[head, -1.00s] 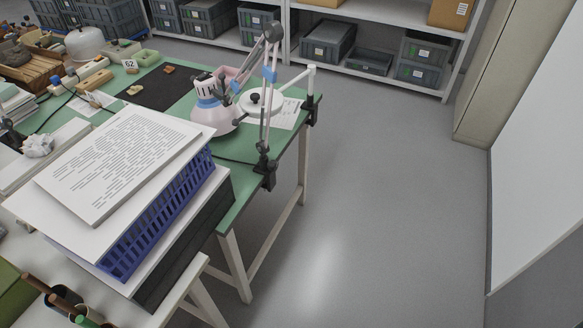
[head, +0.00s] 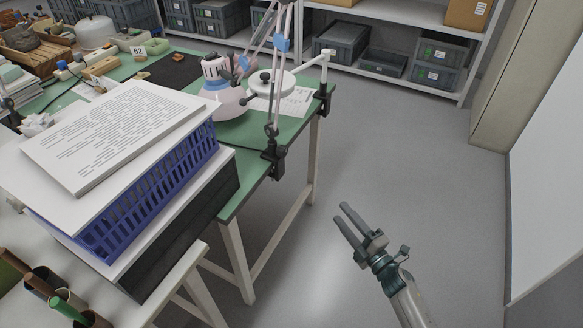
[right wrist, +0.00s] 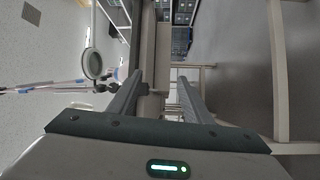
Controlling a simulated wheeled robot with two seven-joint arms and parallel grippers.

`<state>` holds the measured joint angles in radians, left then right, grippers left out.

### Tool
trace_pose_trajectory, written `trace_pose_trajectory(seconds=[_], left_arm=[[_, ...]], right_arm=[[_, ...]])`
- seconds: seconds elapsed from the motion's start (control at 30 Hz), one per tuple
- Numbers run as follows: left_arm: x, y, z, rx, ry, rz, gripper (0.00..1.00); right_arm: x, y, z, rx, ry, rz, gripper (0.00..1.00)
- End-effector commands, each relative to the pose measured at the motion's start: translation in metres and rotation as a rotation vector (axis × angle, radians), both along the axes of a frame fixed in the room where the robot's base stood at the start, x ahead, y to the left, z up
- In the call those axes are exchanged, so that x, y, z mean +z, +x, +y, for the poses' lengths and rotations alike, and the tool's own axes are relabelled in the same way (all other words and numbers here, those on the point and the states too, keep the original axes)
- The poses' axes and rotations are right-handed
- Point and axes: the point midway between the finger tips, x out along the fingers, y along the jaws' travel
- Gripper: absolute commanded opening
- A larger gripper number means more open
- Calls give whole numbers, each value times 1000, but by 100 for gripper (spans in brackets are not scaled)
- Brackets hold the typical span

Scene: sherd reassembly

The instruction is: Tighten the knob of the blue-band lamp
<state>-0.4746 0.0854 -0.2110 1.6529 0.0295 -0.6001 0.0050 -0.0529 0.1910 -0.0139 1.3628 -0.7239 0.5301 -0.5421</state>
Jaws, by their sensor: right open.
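The blue-band lamp has a pale pink-white head (head: 232,103) with a blue band, over the green table's right end. Its jointed arm carries another blue band (head: 281,44), and a black clamp (head: 272,163) grips the table edge. A small dark knob (head: 244,99) shows beside the head; I cannot tell whether it belongs to this lamp. My right gripper (head: 345,213) is open and empty, over the floor right of the table and apart from the lamp. Its fingers (right wrist: 157,90) also show in the right wrist view, with nothing between them. My left gripper is not in view.
A white disc-shaped lamp (head: 283,84) stands close behind the blue-band lamp, its post clamped at the table corner. A stack with papers and a blue basket (head: 150,190) stands at left. Grey crates (head: 335,42) fill shelves behind. The floor (head: 400,160) at right is clear.

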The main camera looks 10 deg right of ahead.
Motion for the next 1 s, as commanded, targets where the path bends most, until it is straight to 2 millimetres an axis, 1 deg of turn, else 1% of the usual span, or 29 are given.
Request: trace_pose_trajectory(seconds=[0.03, 0.07, 0.1, 0.17, 0.2, 0.3, 0.4, 0.5, 0.6, 0.73, 1.0], left_arm=[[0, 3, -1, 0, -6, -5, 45], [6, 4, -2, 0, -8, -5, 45], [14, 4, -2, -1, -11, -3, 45], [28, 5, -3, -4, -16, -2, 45], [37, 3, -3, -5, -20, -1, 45], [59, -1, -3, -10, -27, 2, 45], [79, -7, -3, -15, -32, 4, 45], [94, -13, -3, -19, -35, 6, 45], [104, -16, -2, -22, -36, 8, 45], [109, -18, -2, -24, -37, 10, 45], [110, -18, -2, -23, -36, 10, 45]], right_arm=[[26, 16, -1, 49, -138, -149, 45], [44, 21, 0, 78, -225, -230, 45], [66, 27, 2, 112, -344, -339, 45], [95, 30, 5, 159, -521, -495, 45], [111, 31, 7, 186, -641, -591, 45], [138, 30, 9, 244, -919, -797, 45], [153, 27, 8, 288, -1149, -947, 45], [161, 26, 3, 319, -1317, -1041, 45], [164, 25, 0, 337, -1413, -1090, 45], [167, 24, -2, 346, -1457, -1110, 45], [167, 24, -2, 348, -1455, -1109, 45]])
